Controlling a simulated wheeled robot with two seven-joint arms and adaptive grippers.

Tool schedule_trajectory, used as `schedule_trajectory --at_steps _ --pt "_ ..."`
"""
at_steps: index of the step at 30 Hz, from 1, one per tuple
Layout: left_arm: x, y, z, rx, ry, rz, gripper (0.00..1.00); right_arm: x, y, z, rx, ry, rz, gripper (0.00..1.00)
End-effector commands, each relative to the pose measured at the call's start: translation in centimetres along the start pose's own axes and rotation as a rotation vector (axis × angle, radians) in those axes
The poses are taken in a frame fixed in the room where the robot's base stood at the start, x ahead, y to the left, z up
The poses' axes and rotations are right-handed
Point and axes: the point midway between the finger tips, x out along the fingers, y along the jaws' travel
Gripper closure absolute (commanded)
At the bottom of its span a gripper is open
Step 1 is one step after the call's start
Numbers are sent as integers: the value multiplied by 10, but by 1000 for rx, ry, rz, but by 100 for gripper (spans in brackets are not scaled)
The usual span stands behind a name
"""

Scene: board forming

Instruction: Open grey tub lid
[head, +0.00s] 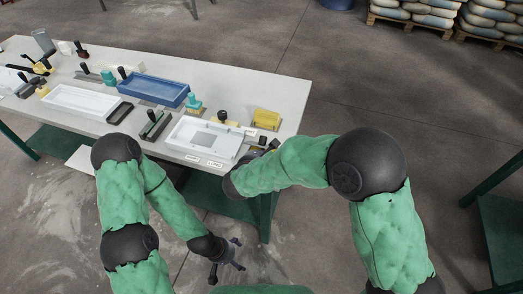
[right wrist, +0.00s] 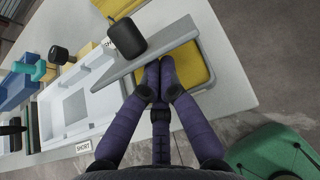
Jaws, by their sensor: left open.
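A grey lid (right wrist: 179,38) with a black knob (right wrist: 127,38) shows nearly edge-on in the right wrist view, standing away from the grey tub. The tub has a yellow inside (right wrist: 195,68) that is partly uncovered, with a grey rim around it. My right gripper (right wrist: 161,68) has its fingers drawn together, with the tips over the lid's lower edge. The frames do not show a grip on the lid. In the head view my right arm hides most of the tub and lid. My left gripper (head: 228,266) is open and empty, low in front of the table.
A white mold (head: 228,151) lies left of the tub. A yellow box (head: 267,118) stands behind it. A blue tray (head: 147,90), another white tray (head: 85,102) and several hand tools crowd the table's left. The table's (head: 285,96) right back corner is bare.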

Motion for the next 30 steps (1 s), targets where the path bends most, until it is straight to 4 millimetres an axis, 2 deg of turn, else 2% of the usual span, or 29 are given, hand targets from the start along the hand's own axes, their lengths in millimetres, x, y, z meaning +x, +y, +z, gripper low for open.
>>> schedule_trajectory --at_steps 1,30 --pt "-15 5 0 0 0 0 12 -4 -1 9 2 25 -2 100" --pt "-167 60 6 0 0 0 12 9 0 52 3 512 -2 100"
